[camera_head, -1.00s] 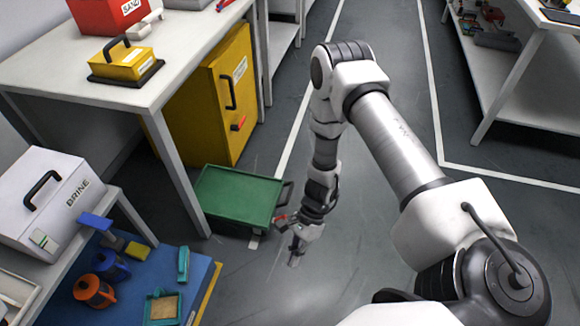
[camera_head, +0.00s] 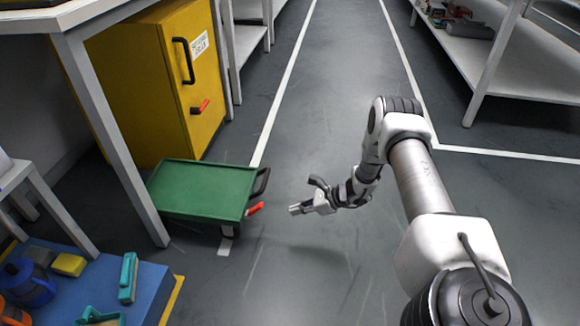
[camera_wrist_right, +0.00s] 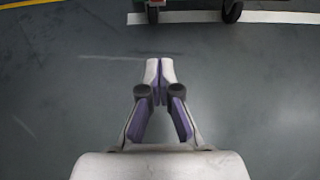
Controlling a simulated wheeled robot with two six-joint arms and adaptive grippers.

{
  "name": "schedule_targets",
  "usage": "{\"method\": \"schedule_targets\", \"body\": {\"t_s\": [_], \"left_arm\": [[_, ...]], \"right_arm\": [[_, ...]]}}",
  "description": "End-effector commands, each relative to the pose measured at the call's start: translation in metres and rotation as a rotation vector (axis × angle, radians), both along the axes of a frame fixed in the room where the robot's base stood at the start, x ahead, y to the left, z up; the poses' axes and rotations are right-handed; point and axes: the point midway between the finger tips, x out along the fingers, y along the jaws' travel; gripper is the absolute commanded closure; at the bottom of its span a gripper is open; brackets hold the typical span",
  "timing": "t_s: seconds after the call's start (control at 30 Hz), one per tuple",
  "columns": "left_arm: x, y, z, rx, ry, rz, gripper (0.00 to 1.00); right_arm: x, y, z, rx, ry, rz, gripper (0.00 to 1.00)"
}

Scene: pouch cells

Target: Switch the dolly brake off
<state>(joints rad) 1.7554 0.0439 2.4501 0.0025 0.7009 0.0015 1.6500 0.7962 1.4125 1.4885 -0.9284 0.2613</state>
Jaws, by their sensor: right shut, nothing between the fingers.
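The green dolly (camera_head: 203,188) stands on the floor beside the yellow cabinet, with a black handle (camera_head: 261,182) at its right end. A red brake lever (camera_head: 255,208) sticks out below that end. My right gripper (camera_head: 294,209) is shut and empty, a little to the right of the red lever and apart from it. In the right wrist view the shut fingertips (camera_wrist_right: 159,62) point at bare floor. The dolly's dark wheels (camera_wrist_right: 232,11) show at the top edge there, and the lever cannot be made out. My left gripper is not in view.
The yellow cabinet (camera_head: 150,85) and a white table leg (camera_head: 112,130) stand close behind and left of the dolly. A blue mat (camera_head: 150,285) with several items lies at the lower left. The grey floor (camera_head: 310,110) right of the dolly is clear.

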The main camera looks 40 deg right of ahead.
Motion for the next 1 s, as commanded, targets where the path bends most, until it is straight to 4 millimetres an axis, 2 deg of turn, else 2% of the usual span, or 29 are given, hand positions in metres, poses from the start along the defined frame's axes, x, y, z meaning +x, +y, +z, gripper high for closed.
{"method": "schedule_targets", "body": {"t_s": [0.03,0.37,0.4,0.6,1.0], "left_arm": [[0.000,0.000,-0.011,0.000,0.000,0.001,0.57],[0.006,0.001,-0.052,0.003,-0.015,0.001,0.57],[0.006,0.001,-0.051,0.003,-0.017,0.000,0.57],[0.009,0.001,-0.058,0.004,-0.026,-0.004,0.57],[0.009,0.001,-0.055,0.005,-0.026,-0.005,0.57]], "right_arm": [[0.006,0.006,-0.012,-0.001,0.001,0.004,1.00],[0.052,0.046,-0.053,-0.001,-0.001,0.006,1.00],[0.058,0.049,-0.039,0.001,-0.004,0.002,1.00],[0.071,0.060,-0.021,0.000,-0.001,0.003,1.00],[0.071,0.062,-0.015,-0.002,0.005,0.002,1.00]]}}
